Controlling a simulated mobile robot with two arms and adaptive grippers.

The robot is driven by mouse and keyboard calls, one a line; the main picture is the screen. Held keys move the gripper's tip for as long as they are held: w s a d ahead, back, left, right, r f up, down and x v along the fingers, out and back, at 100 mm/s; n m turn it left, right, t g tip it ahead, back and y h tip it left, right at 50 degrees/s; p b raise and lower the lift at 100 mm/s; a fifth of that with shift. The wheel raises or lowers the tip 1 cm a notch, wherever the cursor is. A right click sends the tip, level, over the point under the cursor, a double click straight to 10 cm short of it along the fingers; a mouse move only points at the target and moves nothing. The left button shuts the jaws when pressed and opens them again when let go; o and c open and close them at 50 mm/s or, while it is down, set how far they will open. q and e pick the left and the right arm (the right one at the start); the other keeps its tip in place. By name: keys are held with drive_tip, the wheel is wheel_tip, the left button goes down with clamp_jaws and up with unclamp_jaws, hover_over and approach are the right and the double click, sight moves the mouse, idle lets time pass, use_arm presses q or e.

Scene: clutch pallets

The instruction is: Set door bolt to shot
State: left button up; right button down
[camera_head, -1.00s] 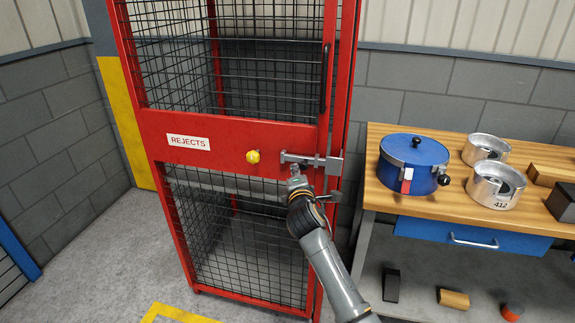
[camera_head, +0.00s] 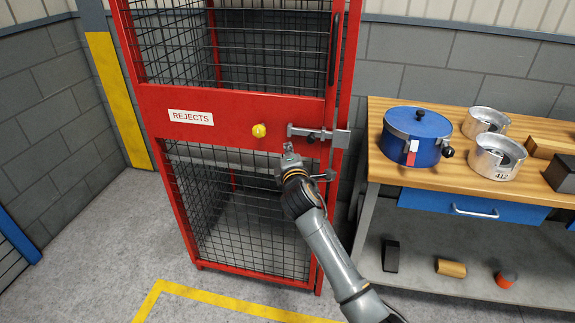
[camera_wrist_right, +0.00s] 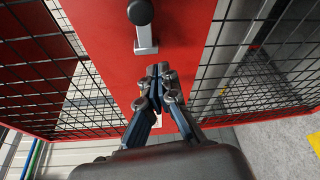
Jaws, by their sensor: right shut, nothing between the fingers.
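The silver door bolt (camera_head: 300,131) lies level across the right end of the red door's middle panel. Its right end meets a grey plate (camera_head: 341,138) at the door's right edge. How far the bar reaches into that plate is too small to tell. My right gripper (camera_head: 289,149) is shut and empty, just below the bolt's left part and apart from it. In the right wrist view, its closed fingertips (camera_wrist_right: 158,70) point at the red panel, near a silver bar (camera_wrist_right: 146,38) with a black knob (camera_wrist_right: 140,12). My left gripper is out of view.
The red mesh cage (camera_head: 190,100) carries a REJECTS label (camera_head: 191,117) and a yellow knob (camera_head: 259,130). A wooden workbench (camera_head: 385,170) at the right holds a blue pot (camera_head: 415,130) and metal cups (camera_head: 497,160). The floor in front is clear.

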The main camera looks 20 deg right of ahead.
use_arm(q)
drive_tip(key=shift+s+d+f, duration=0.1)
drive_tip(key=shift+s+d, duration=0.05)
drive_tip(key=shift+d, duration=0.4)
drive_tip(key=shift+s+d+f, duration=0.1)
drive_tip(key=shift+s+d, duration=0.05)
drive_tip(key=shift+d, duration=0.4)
use_arm(e)
drive_tip(key=v, duration=0.7)
drive_tip(key=shift+s, duration=0.3)
drive_tip(key=shift+d, duration=0.1)
